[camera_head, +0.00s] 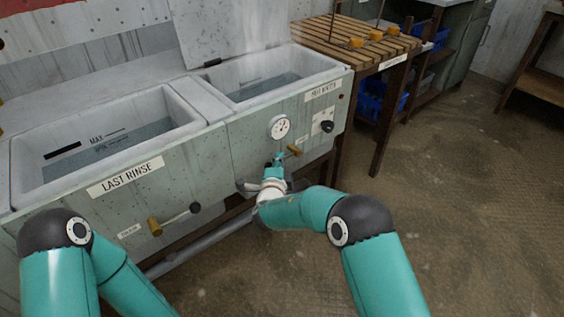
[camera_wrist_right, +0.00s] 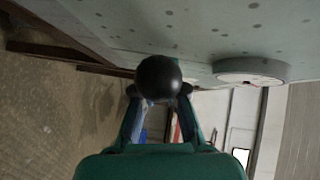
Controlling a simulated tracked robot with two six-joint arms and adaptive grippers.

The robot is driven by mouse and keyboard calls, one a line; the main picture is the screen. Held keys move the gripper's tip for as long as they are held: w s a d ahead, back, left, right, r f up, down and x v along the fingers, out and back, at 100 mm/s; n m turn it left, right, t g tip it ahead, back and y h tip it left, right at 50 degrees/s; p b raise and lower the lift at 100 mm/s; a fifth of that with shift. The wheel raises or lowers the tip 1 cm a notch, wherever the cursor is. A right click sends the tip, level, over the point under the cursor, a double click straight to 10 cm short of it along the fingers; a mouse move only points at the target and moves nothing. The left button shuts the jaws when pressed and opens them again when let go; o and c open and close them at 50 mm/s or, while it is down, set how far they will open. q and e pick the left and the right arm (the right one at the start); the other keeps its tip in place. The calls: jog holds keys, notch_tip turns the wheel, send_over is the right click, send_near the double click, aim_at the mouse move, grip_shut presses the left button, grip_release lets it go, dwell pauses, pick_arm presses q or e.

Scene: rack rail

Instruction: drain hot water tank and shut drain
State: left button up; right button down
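The hot water tank (camera_head: 310,105) is the right basin of the grey-green double unit, with dark water (camera_head: 262,88) in it. Its front carries a round gauge (camera_head: 279,127), a yellow tag or handle (camera_head: 293,150) and a small plate with a black knob (camera_head: 327,127). My right gripper (camera_head: 278,160) is at the tank's front, below the gauge. In the right wrist view a black ball knob (camera_wrist_right: 158,78) sits between the fingertips of my right gripper (camera_wrist_right: 159,92). I cannot tell whether the fingers press on it. My left gripper is out of view; only its arm shows.
The last rinse basin (camera_head: 190,97) adjoins on the left, with a yellow handle (camera_head: 154,226) and black ball (camera_head: 195,208) on its front. A pipe (camera_head: 205,243) runs low beneath. A slatted wooden table (camera_head: 345,45) stands right. The floor at right is clear.

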jog(key=shift+f, duration=0.15)
jog(key=shift+d, duration=0.2)
jog(key=shift+a+r+p, duration=0.15)
jog(key=shift+r+p, duration=0.05)
jog(key=shift+p, duration=0.1)
jog(key=shift+r+m+g+p, duration=0.5)
jog(key=shift+r+g+p, duration=0.1)
jog(key=shift+p, duration=0.3)
jog(key=r+m+g+y+p, duration=0.1)
jog(key=p, duration=0.1)
jog(key=r+g+y+p, duration=0.1)
jog(key=p, duration=0.1)
jog(key=shift+w+d+m, duration=0.2)
jog(key=shift+d+m, duration=0.1)
jog(key=shift+m, duration=0.1)
jog(key=shift+w+d+r+m+g+y+p, duration=0.1)
jog(key=shift+r+m+g+y+p, duration=0.1)
jog(key=shift+g+p, duration=0.25)
jog(key=shift+w+d+r+m+g+y+p, duration=0.1)
jog(key=shift+m+g+y+p, duration=0.15)
jog(key=shift+p, duration=0.4)
